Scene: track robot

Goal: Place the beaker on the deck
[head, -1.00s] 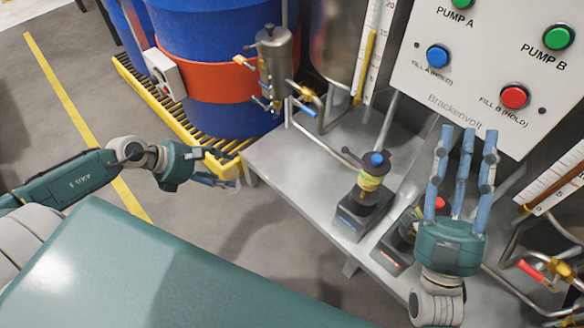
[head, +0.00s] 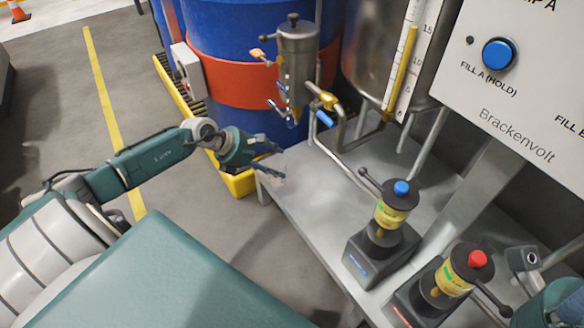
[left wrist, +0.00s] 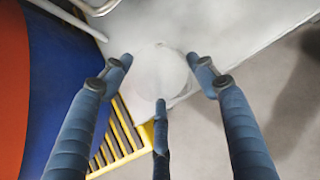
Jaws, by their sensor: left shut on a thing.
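The beaker (left wrist: 160,72) is a clear, round, see-through vessel between the three blue fingers of my left gripper (left wrist: 160,80) in the left wrist view. In the head view my left gripper (head: 268,158) is at the near left corner of the grey metal deck (head: 310,205), shut on the beaker, which barely shows there. I cannot tell whether the beaker touches the deck. The deck also shows in the left wrist view (left wrist: 215,30). My right gripper (head: 545,290) is only partly in view at the lower right edge, and its fingers are mostly cut off.
A blue-topped device (head: 385,235) and a red-topped device (head: 450,285) stand on the deck's right part. A metal vessel with valves (head: 298,65) and pipes is behind the corner. A blue drum with an orange band (head: 235,90) stands on a yellow grate. The deck's left part is clear.

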